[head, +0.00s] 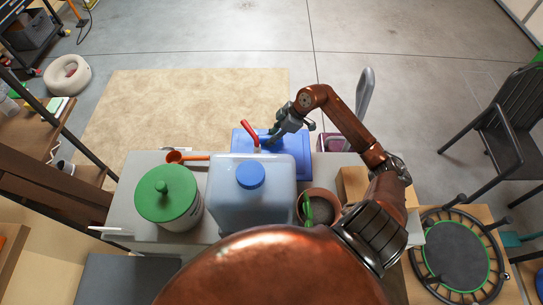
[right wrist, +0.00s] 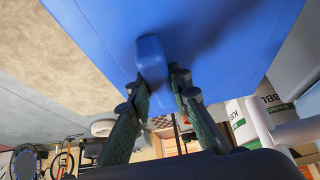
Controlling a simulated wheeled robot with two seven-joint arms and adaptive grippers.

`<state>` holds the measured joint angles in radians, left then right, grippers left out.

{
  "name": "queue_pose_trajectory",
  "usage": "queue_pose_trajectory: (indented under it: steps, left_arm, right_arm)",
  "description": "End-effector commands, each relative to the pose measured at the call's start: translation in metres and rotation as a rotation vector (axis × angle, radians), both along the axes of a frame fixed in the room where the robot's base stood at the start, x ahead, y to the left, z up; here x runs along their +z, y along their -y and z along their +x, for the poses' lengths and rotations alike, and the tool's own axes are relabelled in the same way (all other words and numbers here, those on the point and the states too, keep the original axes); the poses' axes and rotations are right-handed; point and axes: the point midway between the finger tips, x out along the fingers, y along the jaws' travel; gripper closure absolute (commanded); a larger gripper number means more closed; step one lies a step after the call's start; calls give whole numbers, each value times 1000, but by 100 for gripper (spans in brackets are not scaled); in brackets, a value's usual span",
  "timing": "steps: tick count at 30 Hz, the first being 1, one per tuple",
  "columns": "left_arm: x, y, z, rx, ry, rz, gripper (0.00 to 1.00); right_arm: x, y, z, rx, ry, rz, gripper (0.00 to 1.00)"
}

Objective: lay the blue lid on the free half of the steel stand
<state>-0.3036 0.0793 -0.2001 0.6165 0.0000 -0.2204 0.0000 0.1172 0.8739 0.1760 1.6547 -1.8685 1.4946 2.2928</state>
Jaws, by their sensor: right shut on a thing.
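The blue lid (head: 296,150) is a flat rectangle behind the pale blue container in the head view, partly hidden by it and by my gripper. My right gripper (head: 272,139) is at the lid. In the right wrist view, the lid (right wrist: 230,35) fills the top, and its raised blue grip (right wrist: 150,58) sits at the fingertips of my right gripper (right wrist: 160,85), which is shut on it. I cannot tell whether the lid touches anything beneath. I cannot make out the steel stand for certain. My left gripper is not in view.
The grey worktop (head: 135,170) holds a green-lidded jar (head: 168,200), the pale blue container (head: 225,190) with a blue cap, and a plant pot (head: 327,212). An orange scoop (head: 176,157) and a red handle (head: 249,131) are near the lid. Open floor with a beige rug (head: 170,105) lies beyond.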

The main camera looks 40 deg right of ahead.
Motion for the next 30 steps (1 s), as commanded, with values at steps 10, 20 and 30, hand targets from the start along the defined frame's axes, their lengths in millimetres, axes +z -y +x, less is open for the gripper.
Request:
queue_pose_trajectory:
  steps: [10,20,30]
  left_arm:
    - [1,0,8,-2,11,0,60]
    - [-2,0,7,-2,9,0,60]
    - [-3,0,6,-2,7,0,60]
  right_arm:
    - [-23,-25,-31,-4,-2,3,100]
    - [-52,-25,-31,-4,-1,4,100]
    - [-70,-27,-33,-2,1,-1,100]
